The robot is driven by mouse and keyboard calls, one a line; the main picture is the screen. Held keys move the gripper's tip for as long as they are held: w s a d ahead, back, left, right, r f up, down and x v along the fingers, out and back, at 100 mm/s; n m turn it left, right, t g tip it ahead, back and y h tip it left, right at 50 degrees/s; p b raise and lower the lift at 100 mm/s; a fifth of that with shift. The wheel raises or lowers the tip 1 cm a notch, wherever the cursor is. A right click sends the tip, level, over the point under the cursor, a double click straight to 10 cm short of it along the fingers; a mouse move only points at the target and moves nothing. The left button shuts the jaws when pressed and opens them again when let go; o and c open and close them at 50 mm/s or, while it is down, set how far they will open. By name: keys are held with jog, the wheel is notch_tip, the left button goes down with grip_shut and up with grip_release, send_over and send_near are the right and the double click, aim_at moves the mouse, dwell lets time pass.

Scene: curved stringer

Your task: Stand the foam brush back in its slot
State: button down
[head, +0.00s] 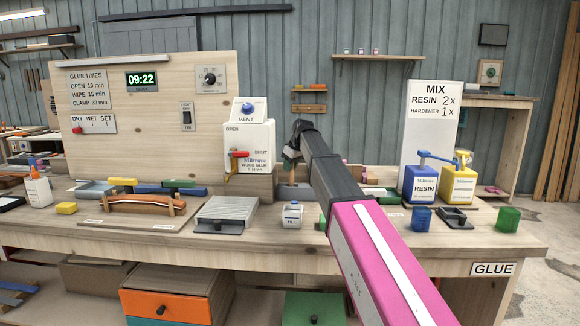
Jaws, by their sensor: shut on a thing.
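My arm reaches from the bottom right over the bench, and its dark end bends down near the glue dispenser. My gripper (290,156) is a small dark shape there, raised above the back of the bench. Which slot belongs to the brush cannot be made out; a low dark grey block (294,191) stands on the bench below my gripper, partly behind my arm.
The white wood glue dispenser (248,146) with a red lever stands just left of my gripper. A grey ridged plate (220,214) and a small white FILL container (292,215) are in front. Blue RESIN (421,184) and yellow (459,185) jugs stand to the right.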

jog(key=shift+f, duration=0.4)
jog(key=shift+c, duration=1.6)
grip_release()
jog(key=shift+r, duration=0.1)
jog(key=shift+r, duration=4.4)
